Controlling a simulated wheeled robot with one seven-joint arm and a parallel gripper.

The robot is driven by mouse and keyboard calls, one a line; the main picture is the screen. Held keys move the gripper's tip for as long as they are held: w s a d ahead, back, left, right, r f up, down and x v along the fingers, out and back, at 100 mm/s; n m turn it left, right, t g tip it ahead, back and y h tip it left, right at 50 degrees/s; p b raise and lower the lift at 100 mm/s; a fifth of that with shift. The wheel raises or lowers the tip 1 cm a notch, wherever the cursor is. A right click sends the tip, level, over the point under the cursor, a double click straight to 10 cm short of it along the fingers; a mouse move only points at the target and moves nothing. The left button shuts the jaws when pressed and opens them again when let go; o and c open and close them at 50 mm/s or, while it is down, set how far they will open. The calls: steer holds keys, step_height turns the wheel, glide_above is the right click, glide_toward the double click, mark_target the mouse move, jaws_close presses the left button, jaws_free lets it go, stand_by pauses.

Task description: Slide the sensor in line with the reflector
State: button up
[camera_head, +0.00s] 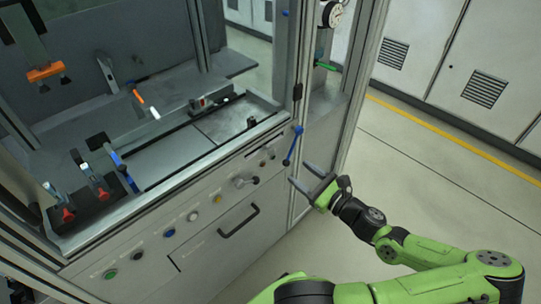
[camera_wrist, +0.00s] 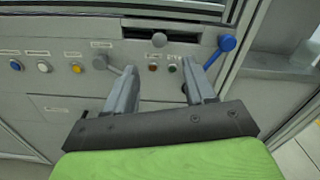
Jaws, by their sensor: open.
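I cannot tell for certain which parts are the sensor and the reflector. A small block with a red part (camera_head: 198,104) sits on the dark rail inside the machine, in the head view. A small dark piece (camera_head: 251,121) stands nearer the front right of that bed. My gripper (camera_head: 300,174) is open and empty in front of the panel's right end. In the wrist view its fingers (camera_wrist: 160,72) point at the panel, below the knob and apart from it.
A blue lever (camera_head: 293,145) sticks out at the slot's right, close to my gripper; it also shows in the wrist view (camera_wrist: 226,45). A grey lever (camera_wrist: 110,65) and several buttons are to the left. A drawer handle (camera_head: 239,221) is below. The floor at right is clear.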

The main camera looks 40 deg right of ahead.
mark_target(272, 152)
steer(key=w+b, duration=0.1)
steer(key=w, duration=0.5)
steer(key=w+b, duration=0.1)
steer(key=w, duration=0.4)
steer(key=shift+w+a+f, duration=0.1)
steer(key=shift+w+a, duration=0.1)
steer(key=shift+w, duration=0.15)
steer(key=shift+c, duration=0.3)
jaws_close()
